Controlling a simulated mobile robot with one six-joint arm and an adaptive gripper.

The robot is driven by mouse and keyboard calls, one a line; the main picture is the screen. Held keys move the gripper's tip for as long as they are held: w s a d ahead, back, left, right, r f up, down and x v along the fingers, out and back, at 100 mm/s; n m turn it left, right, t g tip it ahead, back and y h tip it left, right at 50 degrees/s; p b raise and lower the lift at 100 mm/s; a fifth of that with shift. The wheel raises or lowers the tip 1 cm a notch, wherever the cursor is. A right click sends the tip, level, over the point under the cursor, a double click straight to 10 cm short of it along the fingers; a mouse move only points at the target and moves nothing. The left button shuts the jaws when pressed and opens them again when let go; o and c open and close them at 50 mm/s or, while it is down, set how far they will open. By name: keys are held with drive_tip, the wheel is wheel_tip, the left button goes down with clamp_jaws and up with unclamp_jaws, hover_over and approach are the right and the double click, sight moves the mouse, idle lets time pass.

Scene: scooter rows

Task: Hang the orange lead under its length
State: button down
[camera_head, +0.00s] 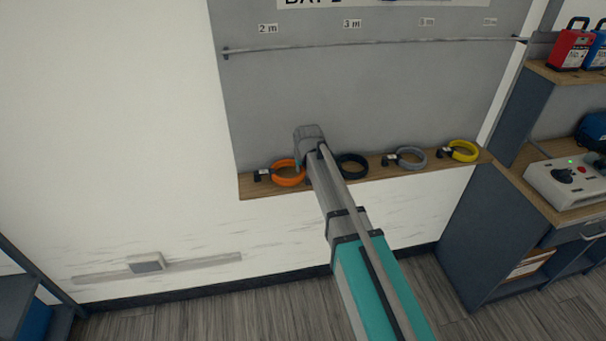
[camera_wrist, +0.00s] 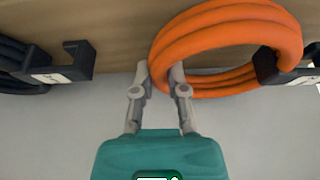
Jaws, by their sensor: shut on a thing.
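The orange lead (camera_head: 288,180) is a coil lying at the left end of a wooden shelf, with a black clip and white tag at its left. My gripper is shut on the coil's near rim in the wrist view (camera_wrist: 159,72), one finger on each side of it. The orange lead fills the upper right there (camera_wrist: 225,28); its tag is cut off and unreadable. A rail (camera_head: 380,46) runs along the grey board above, under the length labels "2 m" (camera_head: 268,29), "3 m" (camera_head: 352,23) and two smaller ones, hard to read.
A black coil (camera_head: 352,166), a grey coil (camera_head: 412,158) and a yellow coil (camera_head: 463,151) lie along the wooden shelf (camera_head: 380,177), right of the orange one. A cabinet (camera_head: 500,225) with a control box (camera_head: 570,182) stands at the right. The board between shelf and rail is clear.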

drive_tip(key=shift+w+f, duration=0.15)
drive_tip(key=shift+f, duration=0.35)
drive_tip(key=c, duration=0.7)
unclamp_jaws()
drive_tip(key=shift+f+b, duration=0.15)
drive_tip(key=shift+b, duration=0.2)
drive_tip(key=p+v, duration=1.2)
drive_tip(key=v, duration=0.1)
drive_tip(key=shift+s+r+p, duration=0.3)
drive_tip(key=shift+s, duration=0.05)
